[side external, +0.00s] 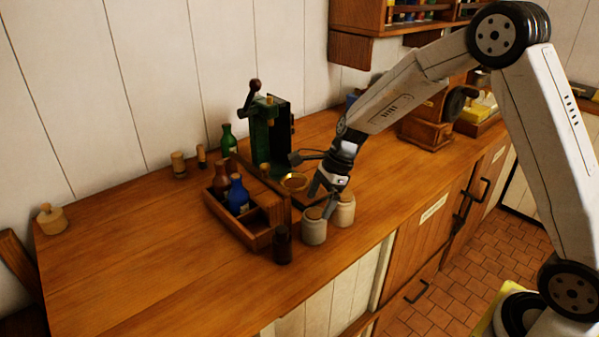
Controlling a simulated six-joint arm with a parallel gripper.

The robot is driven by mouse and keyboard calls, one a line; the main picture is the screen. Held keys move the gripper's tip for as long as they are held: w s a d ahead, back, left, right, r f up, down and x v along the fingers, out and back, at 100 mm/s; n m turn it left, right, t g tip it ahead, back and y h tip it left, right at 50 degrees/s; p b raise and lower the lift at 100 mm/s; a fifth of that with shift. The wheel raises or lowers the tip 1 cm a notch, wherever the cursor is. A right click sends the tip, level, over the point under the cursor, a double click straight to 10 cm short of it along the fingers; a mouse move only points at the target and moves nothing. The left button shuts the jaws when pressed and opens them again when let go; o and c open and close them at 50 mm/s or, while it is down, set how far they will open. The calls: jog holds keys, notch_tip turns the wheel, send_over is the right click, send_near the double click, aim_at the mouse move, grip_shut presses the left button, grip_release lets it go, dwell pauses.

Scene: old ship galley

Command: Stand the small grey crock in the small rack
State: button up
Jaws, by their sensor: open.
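Two small pale crocks stand side by side near the counter's front edge. The left one (314,231), greyish with a cork-coloured top, looks like the small grey crock; the right one (345,213) is creamier and partly behind my gripper. My gripper (322,200) is open, pointing down at the tops of the crocks; I cannot tell whether it touches either. The small wooden rack (230,226) stands left of the crocks. It holds a reddish-brown bottle (221,182) and a blue bottle (238,197); its compartment nearest the crocks looks empty.
A dark brown bottle (282,246) stands between the rack's front corner and the left crock. A green press-like device (268,135), a brass dish (294,182) and a green bottle (228,139) are behind. A wooden grinder (427,130) stands back right. The counter's left is mostly clear.

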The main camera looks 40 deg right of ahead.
aim_at(313, 213)
jog(key=shift+f, duration=0.1)
jog(key=shift+x, duration=2.5)
jog(key=shift+w, duration=0.15)
grip_shut()
